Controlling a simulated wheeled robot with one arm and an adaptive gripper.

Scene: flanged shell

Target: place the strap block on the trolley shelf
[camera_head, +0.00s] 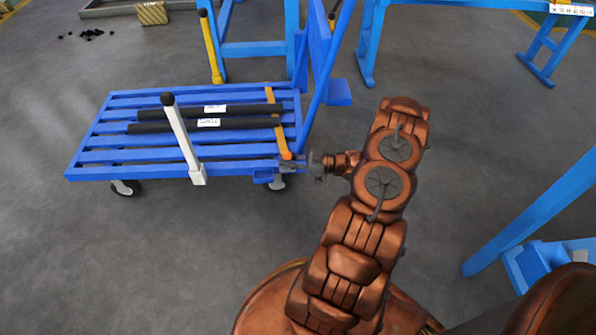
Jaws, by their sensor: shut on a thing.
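The trolley shelf (120,174) is a blue slatted deck on castors, left of centre in the head view. My gripper (291,165) is at the shelf's front right corner, at the end of my copper-coloured arm. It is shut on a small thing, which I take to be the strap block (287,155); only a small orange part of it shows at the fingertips. Its full shape is too small and too covered to tell. I cannot tell whether it touches the shelf's edge or is held just above it.
Two dark labelled bars (205,118) lie across the shelf. An orange strip (273,105) runs near its right end. A white post with a black knob (184,140) stands at the front edge, a yellow post (211,48) behind. A blue upright frame (324,60) rises at the right end.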

